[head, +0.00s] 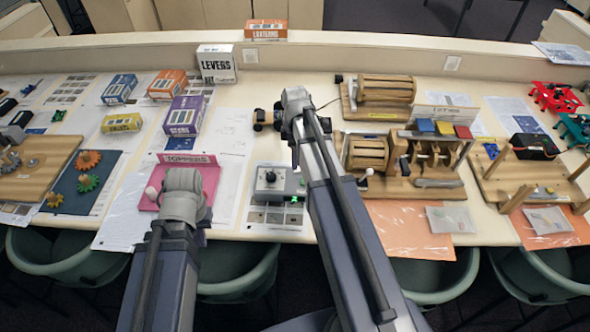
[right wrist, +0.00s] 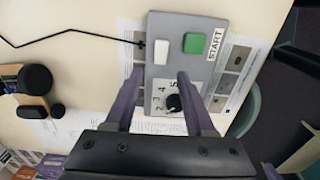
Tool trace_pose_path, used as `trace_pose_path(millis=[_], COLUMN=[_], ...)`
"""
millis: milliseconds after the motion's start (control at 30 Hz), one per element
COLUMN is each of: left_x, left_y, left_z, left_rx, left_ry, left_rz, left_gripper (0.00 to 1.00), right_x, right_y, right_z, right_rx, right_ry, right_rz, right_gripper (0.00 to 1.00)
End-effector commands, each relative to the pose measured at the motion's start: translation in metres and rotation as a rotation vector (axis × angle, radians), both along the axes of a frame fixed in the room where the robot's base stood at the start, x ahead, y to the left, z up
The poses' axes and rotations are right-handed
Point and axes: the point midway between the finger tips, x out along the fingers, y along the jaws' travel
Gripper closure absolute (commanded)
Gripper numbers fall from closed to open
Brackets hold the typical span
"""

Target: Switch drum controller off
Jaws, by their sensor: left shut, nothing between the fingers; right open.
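The drum controller (head: 268,200) is a grey box with a black knob, on the table in front of me. In the right wrist view the controller (right wrist: 190,28) shows a white switch (right wrist: 161,52), a green START button (right wrist: 194,43) and a black dial knob (right wrist: 174,102) with numbers around it. My right gripper (right wrist: 158,78) is open and empty, its two fingers spread over the controller face; I cannot tell whether they touch it. In the head view my right gripper (head: 290,128) is at the box's far side. My left gripper (head: 184,200) is shut and empty over a pink tray; its fingertips are mostly hidden.
The pink tray (head: 207,178) stands left of the controller. A wooden drum machine (head: 366,152) with a crank stands right of it, and another wooden drum (head: 387,86) behind. Dark round parts (right wrist: 36,79) and a black cable (right wrist: 75,38) lie near the controller. Chairs line the table's front edge.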

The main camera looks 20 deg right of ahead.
Motion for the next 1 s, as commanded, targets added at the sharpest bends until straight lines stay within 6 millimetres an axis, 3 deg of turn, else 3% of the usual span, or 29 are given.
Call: trace_pose_path(millis=[33,267,667,1000], left_x=[0.000,0.000,0.000,0.000], left_y=[0.000,0.000,0.000,0.000], left_z=[-0.014,-0.040,-0.043,-0.043], left_rx=[0.000,0.000,0.000,0.000], left_ry=[0.000,0.000,0.000,0.000], left_rz=[0.000,0.002,0.002,0.002], left_gripper=[1.00,1.00,1.00,1.00], right_x=[0.000,0.000,0.000,0.000], right_y=[0.000,0.000,0.000,0.000], right_z=[-0.014,-0.040,-0.043,-0.043], right_rx=[0.000,0.000,0.000,0.000], right_ry=[0.000,0.000,0.000,0.000], right_rz=[0.000,0.000,0.000,0.000], right_gripper=[0.45,0.45,0.46,0.84])
